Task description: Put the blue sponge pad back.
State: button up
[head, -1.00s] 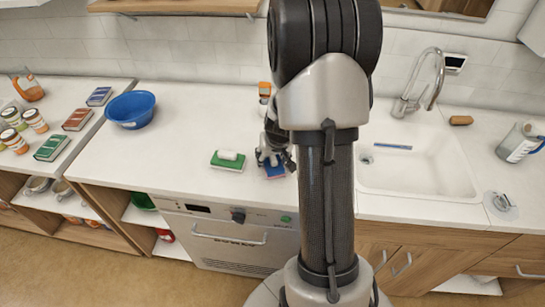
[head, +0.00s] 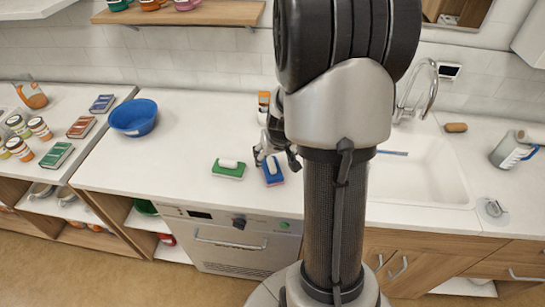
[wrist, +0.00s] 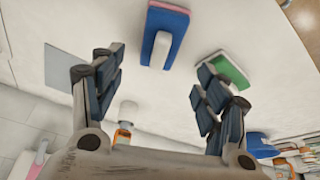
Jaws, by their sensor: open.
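The blue sponge pad (head: 272,172), with a pink layer and a pale handle, lies on the white counter (head: 190,135) to the right of the green pad (head: 229,170). My gripper (head: 277,152) is just behind and above it, partly hidden by my arm. In the wrist view the blue pad (wrist: 155,22) lies beyond the fingertips at the top, and the green pad (wrist: 230,68) is to its right. My gripper (wrist: 155,88) is open and empty, its fingers apart from both pads.
A blue bowl (head: 133,117) stands to the left, with jars (head: 40,128) and small boxes (head: 81,127) beyond. An orange-labelled bottle (wrist: 122,133) stands near my gripper. The sink (head: 425,170) and tap (head: 425,90) are to the right. Counter between bowl and green pad is clear.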

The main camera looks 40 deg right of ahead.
jog(key=s+a+r+n+y+p, duration=0.1)
jog(key=s+a+r+n, duration=0.25)
jog(key=a+r, duration=1.05)
jog(key=s+a+r+n, duration=0.1)
jog(key=s+a+r, duration=0.2)
jog(key=s+a, duration=0.2)
jog(key=s+a+r+n+y, duration=0.1)
jog(key=s+a+r, duration=0.2)
jog(key=s+a, duration=0.3)
jog(key=s, duration=0.3)
jog(key=shift+a+t, duration=0.25)
jog(key=shift+t, duration=0.05)
